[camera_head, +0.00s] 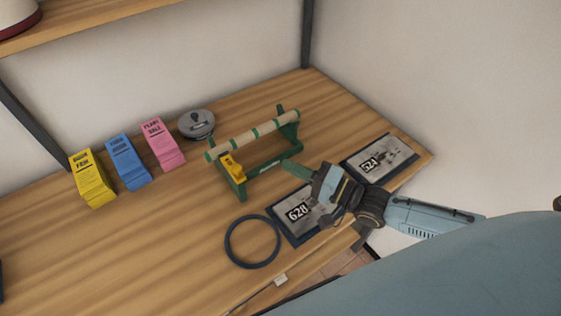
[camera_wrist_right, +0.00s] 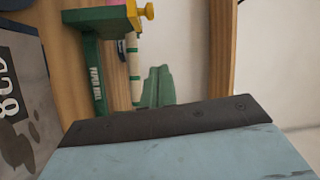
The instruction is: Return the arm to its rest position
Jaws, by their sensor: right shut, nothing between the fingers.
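My right arm comes in from the right in the head view. My right gripper (camera_head: 297,170) is shut and empty, with its green fingertips pointing left toward the green stand (camera_head: 262,164). The gripper body hangs over the 628 plate (camera_head: 292,218) and hides part of it. In the right wrist view the shut green fingertips (camera_wrist_right: 158,88) show beyond my wrist housing, near the stand (camera_wrist_right: 92,60). I cannot tell how far apart fingertips and stand are. My left gripper is not in view.
A dark ring (camera_head: 252,263) lies near the table's front edge. Yellow (camera_head: 92,180), blue (camera_head: 128,164) and pink (camera_head: 161,145) blocks and a round grey object (camera_head: 197,125) stand behind. The table's left middle (camera_head: 130,240) is clear.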

